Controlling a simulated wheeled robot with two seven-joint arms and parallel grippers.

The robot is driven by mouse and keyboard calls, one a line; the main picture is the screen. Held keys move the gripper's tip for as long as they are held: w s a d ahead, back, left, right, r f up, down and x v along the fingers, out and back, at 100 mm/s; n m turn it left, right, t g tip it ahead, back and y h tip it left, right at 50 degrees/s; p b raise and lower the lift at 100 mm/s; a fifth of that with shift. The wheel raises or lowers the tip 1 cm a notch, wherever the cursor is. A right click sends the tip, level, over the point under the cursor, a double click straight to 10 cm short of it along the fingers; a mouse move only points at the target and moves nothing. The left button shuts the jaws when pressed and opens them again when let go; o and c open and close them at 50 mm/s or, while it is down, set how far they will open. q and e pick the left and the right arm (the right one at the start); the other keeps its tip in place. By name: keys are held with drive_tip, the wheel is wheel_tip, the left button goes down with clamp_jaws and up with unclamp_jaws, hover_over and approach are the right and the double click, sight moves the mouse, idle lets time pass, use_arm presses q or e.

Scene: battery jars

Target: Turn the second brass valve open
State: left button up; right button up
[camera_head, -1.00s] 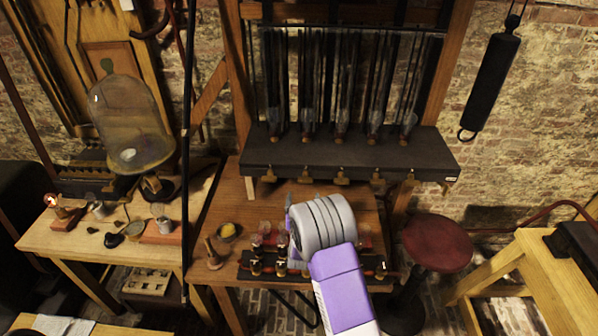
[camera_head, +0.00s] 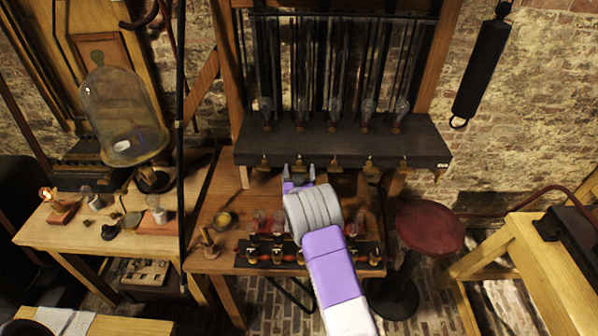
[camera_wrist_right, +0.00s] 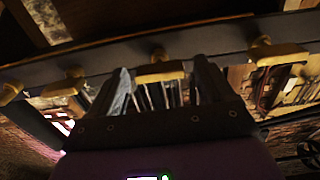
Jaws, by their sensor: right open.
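A row of brass valves hangs under the front edge of the black shelf (camera_head: 340,142). The leftmost valve (camera_head: 263,163) and the third valve (camera_head: 335,166) show in the head view. My right gripper (camera_head: 299,173) is open below the shelf, at the second valve from the left, which its fingers partly hide. In the right wrist view, a brass valve (camera_wrist_right: 160,72) shows just beyond and between the two open fingertips (camera_wrist_right: 162,82). Whether the fingers touch it I cannot tell. My left gripper is not in view.
Small glass-topped pieces stand in a dark rack (camera_head: 262,252) on the wooden bench, beneath my right arm. A red stool (camera_head: 430,228) stands to the right. A glass bell jar (camera_head: 122,115) is at left. Glass tubes hang above the shelf.

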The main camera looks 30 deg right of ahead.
drive_tip(key=c, duration=1)
drive_tip(key=shift+c, duration=0.2)
drive_tip(key=n+b, duration=0.2)
drive_tip(key=n, duration=0.1)
drive_tip(key=shift+a+f+n+b, duration=0.1)
drive_tip(key=shift+n+b, duration=0.2)
drive_tip(key=shift+b, duration=0.05)
drive_tip(key=n+b, duration=0.1)
drive_tip(key=n, duration=0.2)
drive_tip(key=shift+n+b, duration=0.3)
drive_tip(key=n+b, duration=0.1)
drive_tip(key=n, duration=0.4)
drive_tip(key=shift+w+a+n, duration=0.1)
drive_tip(key=shift+n, duration=0.2)
drive_tip(key=n+b, duration=0.1)
drive_tip(key=n, duration=0.4)
drive_tip(key=shift+f, duration=0.1)
drive_tip(key=shift+n, duration=0.3)
